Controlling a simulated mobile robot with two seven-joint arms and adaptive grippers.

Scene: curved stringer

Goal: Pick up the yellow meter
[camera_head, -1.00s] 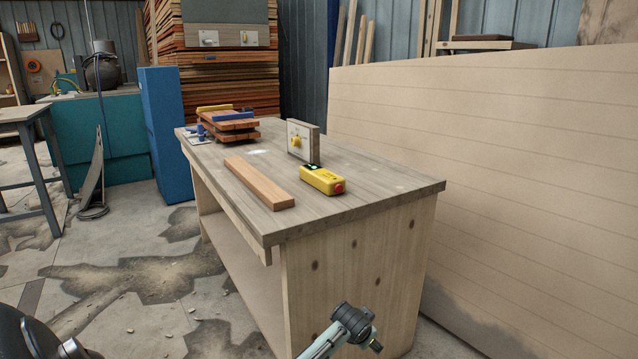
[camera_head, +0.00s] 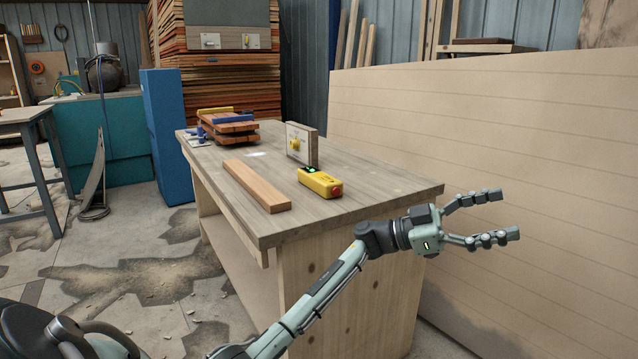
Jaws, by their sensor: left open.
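The yellow meter (camera_head: 320,183) lies on the wooden workbench (camera_head: 385,190), near its right front part. It is a yellow box with a green display at its far end and a red knob at its near end. My left gripper (camera_head: 508,214) is at the right, past the bench's near right corner, its fingers spread apart and pointing right. It is empty and well apart from the meter. My right gripper is not in view.
A wooden plank (camera_head: 256,186) lies left of the meter. An upright panel with a yellow knob (camera_head: 301,143) stands behind it. Stacked reddish boards (camera_head: 228,128) sit at the far end. A large pale panel (camera_head: 560,130) leans at the right.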

